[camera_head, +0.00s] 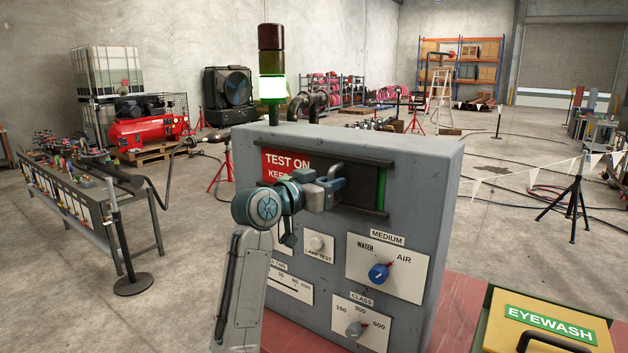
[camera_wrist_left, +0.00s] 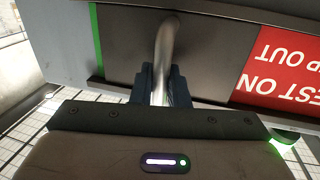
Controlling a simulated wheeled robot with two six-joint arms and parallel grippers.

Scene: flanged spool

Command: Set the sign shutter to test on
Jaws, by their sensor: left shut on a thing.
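The sign shutter (camera_head: 362,192) is a dark plate between two rails on the front of a grey cabinet. To its left shows part of a red sign (camera_head: 287,161) reading "TEST ON"; its lower words are partly hidden by my arm. A thin green strip (camera_head: 381,201) shows at the shutter's right edge. My left gripper (camera_head: 334,186) is shut on the shutter's metal handle. In the left wrist view, upside down, the fingers (camera_wrist_left: 164,84) grip the bent handle (camera_wrist_left: 166,42), with the red sign (camera_wrist_left: 285,66) to the right. My right gripper is not in view.
Below the shutter are a lamp test button (camera_head: 317,243), a medium knob (camera_head: 379,272) and a class knob (camera_head: 355,329). A lit green lamp (camera_head: 272,87) stands on top. A yellow eyewash box (camera_head: 548,325) sits at the lower right.

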